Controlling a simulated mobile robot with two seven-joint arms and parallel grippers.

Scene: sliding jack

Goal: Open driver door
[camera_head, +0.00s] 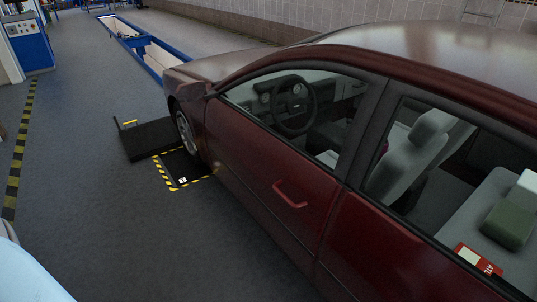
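The dark red car (400,50) fills the right side of the head view, its front pointing to the upper left. Its driver door (255,165) faces me and looks shut, flush with the body. A red loop-shaped handle (289,194) sits on the door's outer panel near its rear edge. Through the window, the steering wheel (293,105) shows. Neither of my grippers is in view. A pale blue and white rounded shape at the lower left edge may be part of my own body; I cannot tell.
A black plate with yellow-black striped edges (172,186) lies by the front wheel (186,133). A dark block (148,139) stands beside it. A blue-framed pit (150,48) and blue cabinet (30,45) are farther back. Grey floor left of the door is clear.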

